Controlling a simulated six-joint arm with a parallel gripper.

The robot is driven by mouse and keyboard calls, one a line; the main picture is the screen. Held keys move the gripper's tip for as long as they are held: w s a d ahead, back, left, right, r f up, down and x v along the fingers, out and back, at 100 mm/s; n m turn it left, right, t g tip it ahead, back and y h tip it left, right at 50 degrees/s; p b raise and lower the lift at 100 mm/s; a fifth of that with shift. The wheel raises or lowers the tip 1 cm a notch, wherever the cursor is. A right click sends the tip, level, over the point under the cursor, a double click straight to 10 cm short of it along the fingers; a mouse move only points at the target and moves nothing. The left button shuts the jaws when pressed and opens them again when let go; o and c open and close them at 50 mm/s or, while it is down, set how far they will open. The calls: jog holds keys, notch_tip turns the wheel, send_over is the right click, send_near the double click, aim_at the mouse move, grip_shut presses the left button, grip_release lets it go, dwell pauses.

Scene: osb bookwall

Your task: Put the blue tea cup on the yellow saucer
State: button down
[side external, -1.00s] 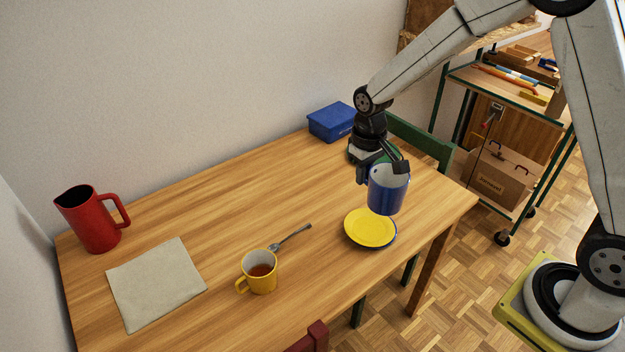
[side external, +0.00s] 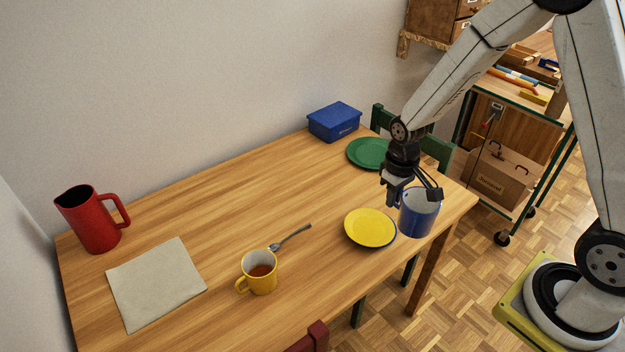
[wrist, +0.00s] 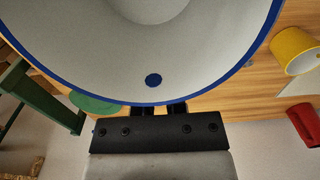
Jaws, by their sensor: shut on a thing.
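The blue tea cup (side external: 418,214) has a pale inside and is upright, held by my gripper (side external: 413,190) near its rim. In the side view it hangs just right of the yellow saucer (side external: 370,228), by the table's right edge. The saucer lies flat and empty on the table, with a dark blue rim edge showing. In the wrist view the cup's pale inside and blue rim (wrist: 152,103) fill the upper part, with my gripper (wrist: 175,108) at the rim. The saucer does not show in the wrist view.
A green plate (side external: 367,152) and blue box (side external: 334,122) are behind. A red jug (side external: 95,222) and cloth (side external: 155,283) are far left.

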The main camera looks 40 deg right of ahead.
jog(key=f, duration=0.1)
send_over(352, 212)
jog(key=f, duration=0.9)
jog(key=shift+s+d+f, duration=0.1)
jog(key=shift+s+f, duration=0.05)
jog(key=shift+s, duration=0.15)
jog(key=shift+w+f, duration=0.3)
jog(key=shift+f, duration=1.55)
